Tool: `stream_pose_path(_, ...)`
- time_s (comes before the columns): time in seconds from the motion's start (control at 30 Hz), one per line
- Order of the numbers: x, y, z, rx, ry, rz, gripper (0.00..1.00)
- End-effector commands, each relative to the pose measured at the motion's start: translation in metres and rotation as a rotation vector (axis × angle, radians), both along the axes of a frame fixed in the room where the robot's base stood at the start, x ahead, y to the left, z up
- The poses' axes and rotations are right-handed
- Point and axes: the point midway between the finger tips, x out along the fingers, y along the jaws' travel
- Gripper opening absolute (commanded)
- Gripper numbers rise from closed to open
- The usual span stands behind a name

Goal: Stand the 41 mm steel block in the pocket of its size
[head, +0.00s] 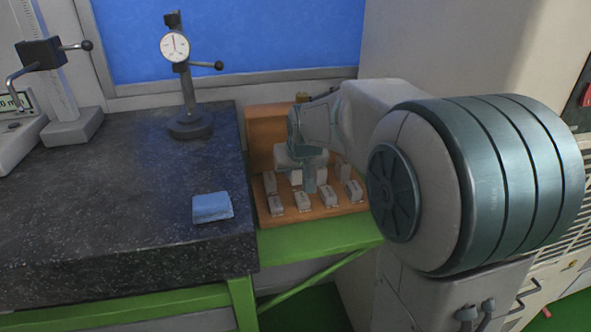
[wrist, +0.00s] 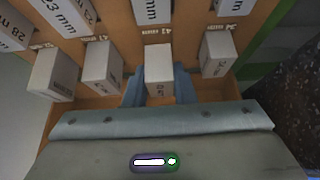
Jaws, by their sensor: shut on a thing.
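A pale steel block (wrist: 158,72) is between the two blue-grey fingers of my gripper (wrist: 158,88) in the wrist view. My gripper is shut on it. The block is upright, in line with the rack spot labelled 41 mm (wrist: 157,32). Its own marking is too small to read, and I cannot tell whether its base is fully down in the pocket. In the head view my gripper (head: 310,178) points down over the orange wooden rack (head: 330,211), and the held block cannot be clearly picked out there.
Several other pale blocks stand in the rack on both sides, including one by the 34 mm label (wrist: 218,52) and one to the left (wrist: 102,66). A dark granite table (head: 120,190) with a blue cloth (head: 212,207) and a dial gauge (head: 175,46) lies left.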

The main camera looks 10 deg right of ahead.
Motion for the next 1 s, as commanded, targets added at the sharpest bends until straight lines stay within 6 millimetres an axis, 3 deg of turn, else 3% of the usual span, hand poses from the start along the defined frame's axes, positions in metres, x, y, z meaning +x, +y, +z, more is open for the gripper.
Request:
stream_pose_path(0.7, 0.0004, 0.0001, -0.0104, 0.0, -0.002, 0.0, 0.0)
stream_pose_path(0.73, 0.0004, 0.0001, -0.0104, 0.0, -0.002, 0.0, 0.26)
stream_pose_path(0.8, 0.0003, 0.0001, -0.0105, 0.0, -0.002, 0.0, 0.46)
stream_pose_path(1.0, 0.0002, 0.0001, -0.0109, 0.0, -0.001, 0.0, 0.49)
